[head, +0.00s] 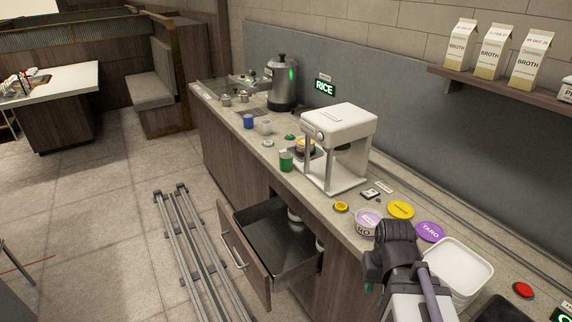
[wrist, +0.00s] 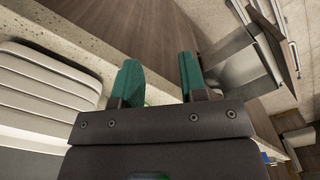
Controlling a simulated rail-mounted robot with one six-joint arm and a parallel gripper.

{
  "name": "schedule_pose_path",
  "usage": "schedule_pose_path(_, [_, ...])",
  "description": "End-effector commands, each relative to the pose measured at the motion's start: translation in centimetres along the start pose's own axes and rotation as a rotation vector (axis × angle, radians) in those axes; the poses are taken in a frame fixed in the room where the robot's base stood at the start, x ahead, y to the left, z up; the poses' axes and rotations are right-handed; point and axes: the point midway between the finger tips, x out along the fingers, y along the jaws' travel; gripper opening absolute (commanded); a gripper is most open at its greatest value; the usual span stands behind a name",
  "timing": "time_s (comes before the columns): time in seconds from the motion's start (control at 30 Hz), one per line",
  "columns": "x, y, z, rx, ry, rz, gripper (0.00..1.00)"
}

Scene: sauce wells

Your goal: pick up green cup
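The green cup (head: 286,161) stands upright on the counter, just left of the white machine's front, in the head view. I cannot make it out in the wrist view. My gripper (wrist: 160,75) shows in the wrist view with its two green-padded fingers apart and nothing held between them. The wood cabinet front lies beyond the fingers. In the head view my arm is at the lower right, well apart from the green cup, and the fingers are not clearly seen.
A white machine (head: 338,148) stands between my arm and the green cup. A blue cup (head: 248,121) and a pale cup (head: 265,127) stand farther back. An open drawer (head: 268,245) juts out below the counter. Round yellow (head: 400,210) and purple (head: 430,232) lids lie near my arm.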

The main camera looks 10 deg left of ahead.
Motion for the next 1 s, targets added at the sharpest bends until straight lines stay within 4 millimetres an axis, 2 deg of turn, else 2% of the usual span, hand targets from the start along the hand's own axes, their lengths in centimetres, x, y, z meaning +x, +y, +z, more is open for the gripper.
schedule_pose_path(0.47, [0.0, 0.0, 0.0, 0.0, 0.0, 0.0, 0.39])
schedule_pose_path(1.0, [0.0, 0.0, 0.0, 0.0, 0.0, 0.0, 0.9])
